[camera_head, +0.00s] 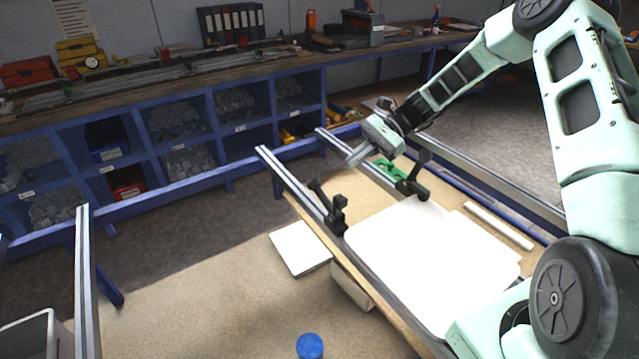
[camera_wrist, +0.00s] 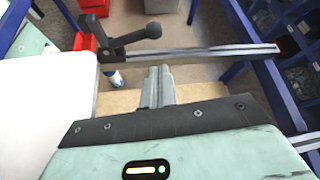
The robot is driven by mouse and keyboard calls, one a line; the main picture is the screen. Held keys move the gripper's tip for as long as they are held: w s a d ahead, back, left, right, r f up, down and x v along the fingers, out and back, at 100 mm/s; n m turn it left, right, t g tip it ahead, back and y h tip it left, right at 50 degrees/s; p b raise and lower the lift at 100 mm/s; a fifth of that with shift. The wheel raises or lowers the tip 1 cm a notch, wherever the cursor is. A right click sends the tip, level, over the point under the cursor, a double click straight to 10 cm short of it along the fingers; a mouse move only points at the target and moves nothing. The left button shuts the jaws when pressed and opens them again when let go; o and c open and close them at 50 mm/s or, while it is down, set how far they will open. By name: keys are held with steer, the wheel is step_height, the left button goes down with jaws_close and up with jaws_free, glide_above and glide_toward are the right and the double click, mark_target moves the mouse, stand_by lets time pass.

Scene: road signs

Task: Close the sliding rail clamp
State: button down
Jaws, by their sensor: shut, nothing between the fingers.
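Two black rail clamps sit on metal rails at the far edge of a white panel (camera_head: 430,262) in the head view. The left clamp (camera_head: 333,212) has a raised lever, and so does the right clamp (camera_head: 414,185). My gripper (camera_head: 355,158) is shut and empty, above the space between the two rails. In the wrist view, a black clamp (camera_wrist: 108,40) with a ball-ended lever is on a rail (camera_wrist: 215,52), and appears to be the left one. My shut fingers (camera_wrist: 158,72) point towards the rail, right of that clamp. Contact with the rail cannot be judged.
The left rail (camera_head: 285,172) sticks out beyond its clamp. A green object (camera_head: 388,169) lies near the right clamp. A white board (camera_head: 299,248) and a blue round object (camera_head: 309,346) are left of the table. A blue shelf bench (camera_head: 200,130) stands behind.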

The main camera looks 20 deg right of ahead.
mark_target(325, 196)
steer(key=shift+a, duration=0.1)
steer(key=p+x, duration=0.3)
steer(key=x, duration=0.7)
